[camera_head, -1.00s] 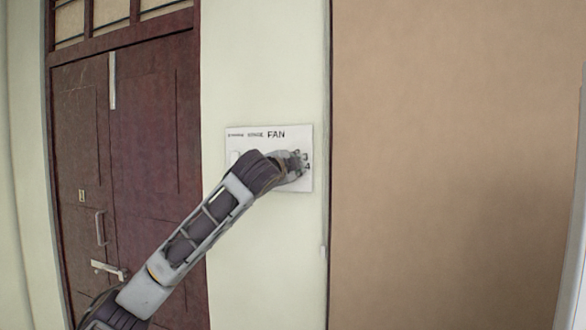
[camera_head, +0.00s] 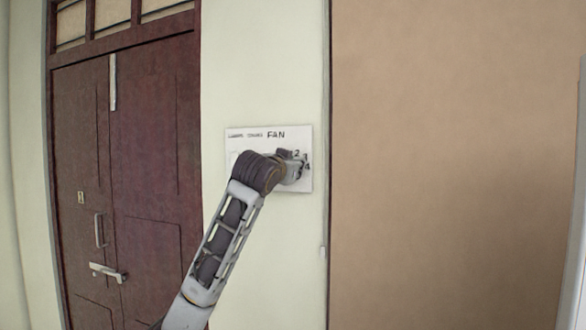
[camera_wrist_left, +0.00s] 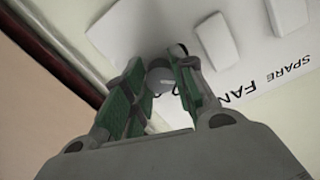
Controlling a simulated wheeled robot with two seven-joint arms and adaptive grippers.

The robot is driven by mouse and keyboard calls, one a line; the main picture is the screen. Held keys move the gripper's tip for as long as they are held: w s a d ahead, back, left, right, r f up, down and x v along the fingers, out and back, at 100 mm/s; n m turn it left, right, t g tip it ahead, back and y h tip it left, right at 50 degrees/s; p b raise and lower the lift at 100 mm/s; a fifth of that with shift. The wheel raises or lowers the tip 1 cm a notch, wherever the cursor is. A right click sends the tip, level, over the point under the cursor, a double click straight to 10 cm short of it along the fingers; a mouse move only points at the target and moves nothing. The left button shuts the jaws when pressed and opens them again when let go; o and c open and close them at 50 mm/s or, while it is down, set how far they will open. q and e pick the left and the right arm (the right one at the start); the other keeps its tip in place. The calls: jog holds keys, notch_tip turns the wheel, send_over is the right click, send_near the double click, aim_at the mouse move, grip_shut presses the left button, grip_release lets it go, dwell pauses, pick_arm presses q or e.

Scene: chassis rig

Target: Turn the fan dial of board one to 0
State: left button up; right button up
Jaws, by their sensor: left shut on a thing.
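The white board (camera_head: 236,133) is on the pale wall, with the word FAN at its top and the numbers 2 and 4 showing beside my gripper. My left gripper (camera_head: 297,167) is at the board's right part, below FAN, and hides most of the dial in the head view. In the left wrist view my left gripper (camera_wrist_left: 163,98) has its green-padded fingers shut on the round grey fan dial (camera_wrist_left: 160,78). The dial's pointer setting cannot be read. My right gripper is in neither view.
White rocker switches (camera_wrist_left: 217,40) sit beside the dial on the board. A dark red double door (camera_head: 150,170) with handles (camera_head: 108,272) is to the left. A wide brown panel (camera_head: 455,150) is to the right.

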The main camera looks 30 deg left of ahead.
pick_arm(q)
jog(key=n, duration=0.9)
jog(key=shift+d+f+n, duration=0.1)
jog(key=shift+n, duration=0.3)
dwell(0.4)
jog(key=o, duration=1)
jog(key=shift+o, duration=0.2)
jog(key=shift+s, duration=0.1)
jog(key=v, duration=1.1)
jog(key=shift+s, duration=0.35)
